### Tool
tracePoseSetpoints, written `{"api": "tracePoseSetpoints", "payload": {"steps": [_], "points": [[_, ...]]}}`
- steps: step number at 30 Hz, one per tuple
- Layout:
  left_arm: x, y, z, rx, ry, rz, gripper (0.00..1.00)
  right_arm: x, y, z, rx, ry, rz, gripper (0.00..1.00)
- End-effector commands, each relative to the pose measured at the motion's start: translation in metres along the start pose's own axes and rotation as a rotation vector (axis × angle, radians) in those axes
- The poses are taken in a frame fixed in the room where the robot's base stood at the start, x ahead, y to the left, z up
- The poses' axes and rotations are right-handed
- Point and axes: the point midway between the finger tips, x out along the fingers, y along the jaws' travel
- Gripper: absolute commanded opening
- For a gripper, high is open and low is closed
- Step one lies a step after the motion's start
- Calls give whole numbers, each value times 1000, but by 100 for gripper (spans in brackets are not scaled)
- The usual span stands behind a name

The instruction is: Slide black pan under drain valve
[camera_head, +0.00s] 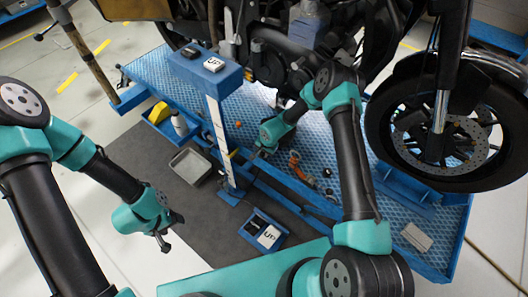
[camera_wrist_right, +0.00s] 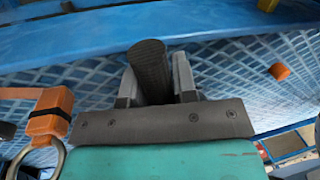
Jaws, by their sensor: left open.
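A shallow grey tray (camera_head: 192,166) lies on the dark mat, left of the blue post; it is the only pan-like thing I make out, and it looks grey, not black. I cannot pick out the drain valve under the motorcycle's engine (camera_head: 272,62). My left gripper (camera_head: 170,232) is open and empty above the floor, below and left of the tray. My right gripper (camera_head: 254,156) is at the lift's near edge, right of the post and apart from the tray. In the right wrist view a dark ribbed cylinder (camera_wrist_right: 150,68) stands between its fingers; whether they grip it is unclear.
The blue post (camera_head: 220,140) carries a small shelf with boxes. A blue-edged bin (camera_head: 263,230) stands on the mat's near right. An orange-handled item (camera_head: 298,168) lies on the lift (camera_head: 345,160). A white bottle (camera_head: 179,124) stands behind the tray. The mat's left part is clear.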

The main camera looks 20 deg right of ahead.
Motion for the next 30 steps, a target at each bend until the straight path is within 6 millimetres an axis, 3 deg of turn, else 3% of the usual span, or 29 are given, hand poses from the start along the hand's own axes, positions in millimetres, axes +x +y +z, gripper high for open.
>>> {"api": "tracePoseSetpoints", "payload": {"steps": [8,20,30], "points": [[0,0,0,0,0,0,68,0,0,0,0,0,0,53],[0,0,0,0,0,0,68,-6,0,0,0,-1,1,53],[0,0,0,0,0,0,68,-52,0,-1,1,2,-1,53]]}}
